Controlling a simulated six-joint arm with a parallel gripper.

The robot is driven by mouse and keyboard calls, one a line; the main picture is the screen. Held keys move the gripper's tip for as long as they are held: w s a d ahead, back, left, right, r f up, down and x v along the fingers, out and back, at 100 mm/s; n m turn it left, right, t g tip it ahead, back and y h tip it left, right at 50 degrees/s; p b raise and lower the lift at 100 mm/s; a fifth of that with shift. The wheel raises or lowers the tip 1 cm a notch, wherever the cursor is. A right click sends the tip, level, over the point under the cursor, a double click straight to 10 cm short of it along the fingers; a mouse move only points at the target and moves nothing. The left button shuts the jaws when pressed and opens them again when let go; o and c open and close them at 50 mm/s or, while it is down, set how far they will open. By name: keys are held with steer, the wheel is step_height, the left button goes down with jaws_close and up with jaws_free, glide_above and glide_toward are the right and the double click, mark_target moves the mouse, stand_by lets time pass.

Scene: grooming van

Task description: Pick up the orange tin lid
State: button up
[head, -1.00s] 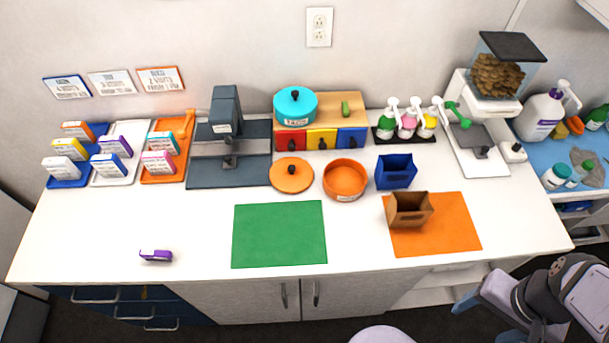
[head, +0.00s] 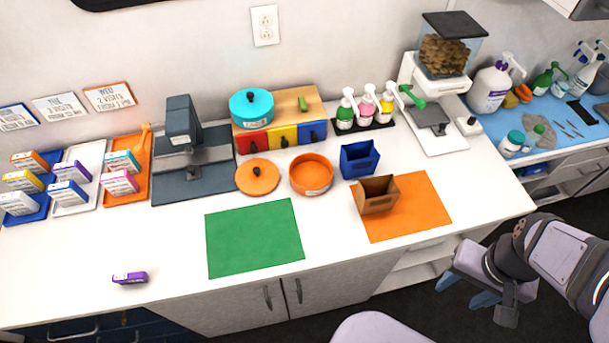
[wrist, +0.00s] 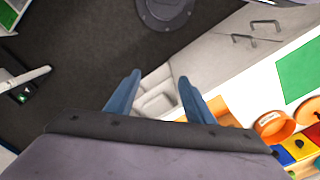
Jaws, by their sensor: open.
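The orange tin lid (head: 258,178) is a flat disc with a black knob. It lies on the white counter, just left of the open orange tin (head: 311,174). In the wrist view the orange tin (wrist: 273,127) shows at the lower right. My gripper (head: 486,298) is at the lower right in the head view, in front of the counter and far from the lid. In the wrist view its two blue fingers (wrist: 156,92) stand apart with nothing between them.
A green mat (head: 254,237) lies in front of the lid. A teal tin (head: 251,108) stands on a drawer box behind it. A dark grey press (head: 190,160) is to the left. A brown box (head: 377,195) stands on an orange mat (head: 425,207).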

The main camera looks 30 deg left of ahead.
steer(key=shift+c, duration=0.5)
steer(key=w+a+n+t+b, duration=0.1)
steer(key=w+a+n+b, duration=0.15)
steer(key=w+a, duration=0.7)
steer(key=w+a+f+n+t+b, duration=0.1)
steer(key=w+a, duration=0.2)
steer(key=a, duration=0.5)
steer(key=w+a+f+n+b, duration=0.1)
steer(key=w+a+n, duration=0.15)
steer(key=a, duration=0.65)
steer(key=n+t+y+b, duration=0.1)
steer(key=n+y+b, duration=0.2)
glide_toward(257, 173)
steer(key=shift+p+x, duration=0.65)
steer(key=shift+x, duration=0.9)
steer(key=shift+w+a, duration=0.15)
steer(key=shift+w, duration=0.1)
